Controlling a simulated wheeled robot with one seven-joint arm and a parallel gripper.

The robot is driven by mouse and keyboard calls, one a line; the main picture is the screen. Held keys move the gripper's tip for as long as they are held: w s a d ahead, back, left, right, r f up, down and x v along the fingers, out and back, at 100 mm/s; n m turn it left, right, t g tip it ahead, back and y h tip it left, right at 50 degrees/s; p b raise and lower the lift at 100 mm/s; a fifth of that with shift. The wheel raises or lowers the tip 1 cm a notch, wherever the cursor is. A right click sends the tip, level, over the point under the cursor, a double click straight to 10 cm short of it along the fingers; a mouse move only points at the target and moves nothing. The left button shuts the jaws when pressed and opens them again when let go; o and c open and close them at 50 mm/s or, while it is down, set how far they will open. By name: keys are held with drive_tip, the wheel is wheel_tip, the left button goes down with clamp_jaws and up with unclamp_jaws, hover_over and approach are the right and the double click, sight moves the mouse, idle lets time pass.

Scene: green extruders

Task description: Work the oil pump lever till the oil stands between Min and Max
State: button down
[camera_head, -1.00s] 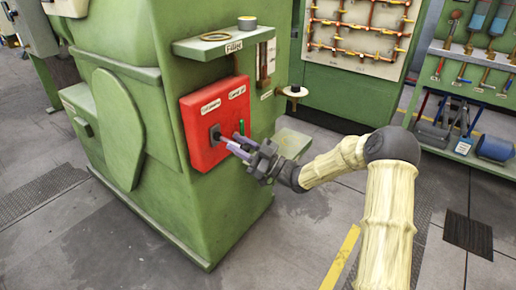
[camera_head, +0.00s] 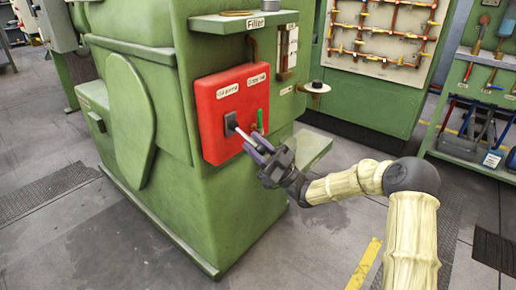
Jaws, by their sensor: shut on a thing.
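A red panel (camera_head: 208,125) sits on the side of a green machine. On its left half a light metal lever (camera_head: 240,132) sticks out of a dark slotted plate (camera_head: 231,122), under a small white label too blurred to read surely. My gripper (camera_head: 257,148) is shut on the lever's outer end, which its fingers hide. The lever slants down and right towards me. A green lever (camera_head: 260,119) stands upright beside it, apart from my gripper. A sight gauge (camera_head: 288,52) with small labels is on the machine's right face; its oil level and marks are too small to read.
A green shelf (camera_head: 215,24) marked Filler juts out above the panel. A small round cup on a bracket (camera_head: 317,88) sticks out at the right. A pipe board (camera_head: 378,40) and a tool rack (camera_head: 480,100) stand behind. The floor before the machine is clear.

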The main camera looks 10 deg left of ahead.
drive_tip(key=shift+f, duration=0.3)
drive_tip(key=c, duration=1.1)
unclamp_jaws()
drive_tip(key=shift+r, duration=0.1)
drive_tip(key=shift+d, duration=0.1)
drive_tip(key=p+v, duration=0.1)
drive_tip(key=v, duration=1.6)
